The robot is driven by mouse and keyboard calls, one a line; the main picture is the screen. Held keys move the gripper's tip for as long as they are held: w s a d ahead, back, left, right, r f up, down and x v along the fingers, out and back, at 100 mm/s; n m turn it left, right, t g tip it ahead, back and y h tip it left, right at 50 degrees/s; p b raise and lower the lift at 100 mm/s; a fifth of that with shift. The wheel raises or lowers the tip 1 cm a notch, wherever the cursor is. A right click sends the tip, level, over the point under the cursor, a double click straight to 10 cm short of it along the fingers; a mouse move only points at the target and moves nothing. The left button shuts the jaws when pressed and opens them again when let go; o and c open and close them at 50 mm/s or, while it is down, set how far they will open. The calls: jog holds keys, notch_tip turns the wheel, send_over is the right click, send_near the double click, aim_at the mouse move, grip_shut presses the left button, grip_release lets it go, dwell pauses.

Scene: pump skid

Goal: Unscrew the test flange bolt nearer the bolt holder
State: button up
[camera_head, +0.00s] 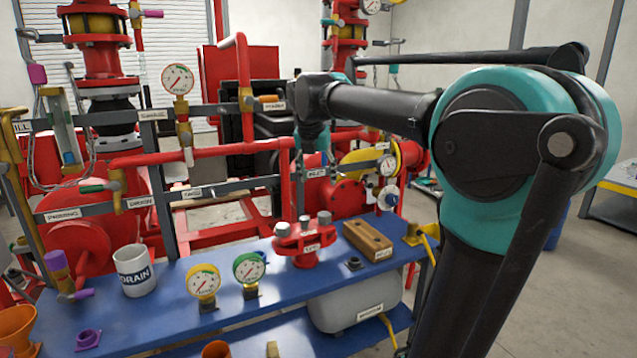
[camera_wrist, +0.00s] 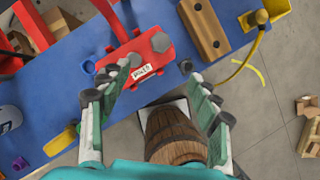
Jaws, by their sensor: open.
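The red test flange (camera_head: 300,246) stands on the blue bench with several grey bolt heads on top. The bolt nearer the bolt holder (camera_head: 324,217) is at its right side and sits in the flange; in the wrist view this bolt (camera_wrist: 160,42) is a grey hex head. The wooden bolt holder (camera_head: 367,240) lies just right of the flange; it also shows in the wrist view (camera_wrist: 204,30), with dark holes. My gripper (camera_wrist: 160,85) is open and empty, its fingers apart below the flange in the wrist view. In the head view I cannot make out its fingertips.
A small black part (camera_head: 354,263) lies in front of the holder. Two gauges (camera_head: 203,283) and a white drain mug (camera_head: 134,270) stand left on the bench. Red pipework (camera_head: 200,155) rises behind. A wooden barrel (camera_wrist: 172,138) shows between my fingers, near the floor.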

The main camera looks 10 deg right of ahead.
aim_at(324, 216)
jog(key=x, duration=1.7)
jog(key=shift+w, duration=0.1)
jog(key=c, duration=1.2)
jog(key=o, duration=1.2)
